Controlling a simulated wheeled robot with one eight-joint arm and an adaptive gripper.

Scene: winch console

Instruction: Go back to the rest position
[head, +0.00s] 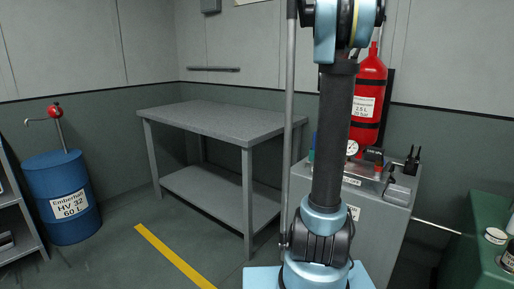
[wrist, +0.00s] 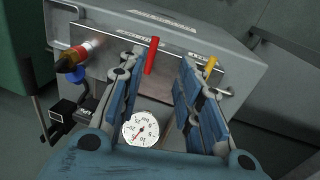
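My gripper (wrist: 156,98) shows in the wrist view with its two blue-padded fingers spread apart, open and empty. Between the fingers I see the top of the grey winch console (wrist: 235,68). A red lever (wrist: 152,55) stands on the console plate, seen between the fingertips and apart from them as far as I can tell. A round white gauge (wrist: 141,128) lies closer, between the finger bases. In the head view my arm rises in front of the console (head: 378,205) and hides part of it; my gripper is not seen there.
A yellow lever (wrist: 210,66) and a red-yellow knob (wrist: 76,56) flank the red lever. A red cylinder (head: 369,95) stands behind the console. A grey workbench (head: 215,122) is to its left, a blue drum (head: 67,200) further left. A green surface (head: 478,240) is at right. Floor is clear at front left.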

